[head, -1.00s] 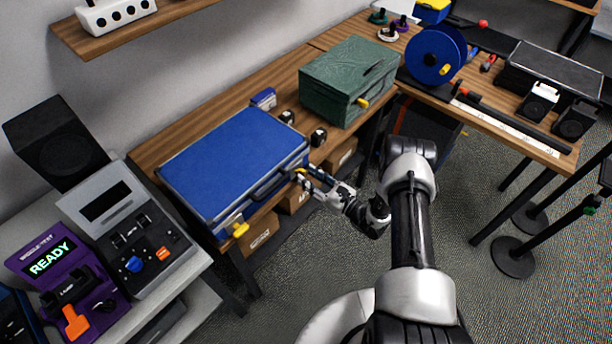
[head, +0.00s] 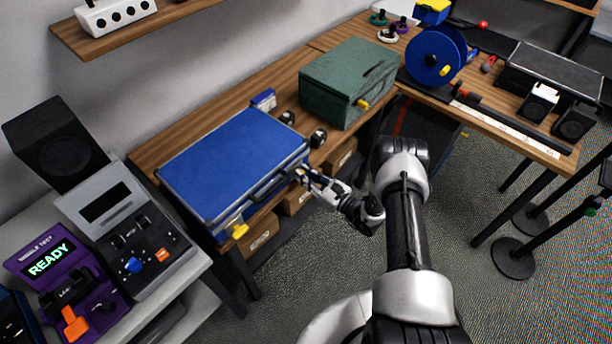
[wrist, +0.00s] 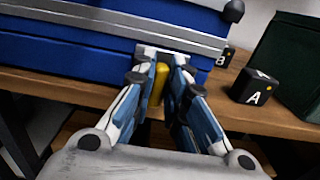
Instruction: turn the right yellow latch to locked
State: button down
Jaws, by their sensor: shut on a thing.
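The blue case (head: 230,165) lies closed on the wooden bench, with a dark handle on its front face. The right yellow latch (wrist: 158,83) is at the right end of the case's front. In the wrist view it stands upright between the fingers. My gripper (wrist: 160,90) is shut on this latch, and in the head view my gripper (head: 304,176) is at the case's front right corner, mostly covering the latch. The left yellow latch (head: 239,230) hangs at the front left corner of the case.
Black lettered cubes (head: 318,138) stand right of the case, one also in the wrist view (wrist: 255,87). A green case (head: 345,85) with a yellow latch stands behind them. A blue reel (head: 436,55) is farther back. A purple tester reading READY (head: 45,262) is at left.

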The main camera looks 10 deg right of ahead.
jog(key=shift+m+b, duration=0.3)
jog(key=shift+w+d+f+m+b, duration=0.2)
jog(key=shift+m+b, duration=1.1)
jog(key=shift+m, duration=1.55)
jog(key=shift+w+d+f+m+b, duration=0.2)
jog(key=shift+m+b, duration=1.1)
jog(key=shift+m, duration=1.6)
jog(key=shift+d+f+m+b, duration=0.1)
jog(key=shift+f+m+b, duration=0.15)
jog(key=shift+m+b, duration=1.85)
jog(key=shift+m+p, duration=0.8)
jog(key=shift+m, duration=0.15)
jog(key=c, duration=1.6)
grip_release()
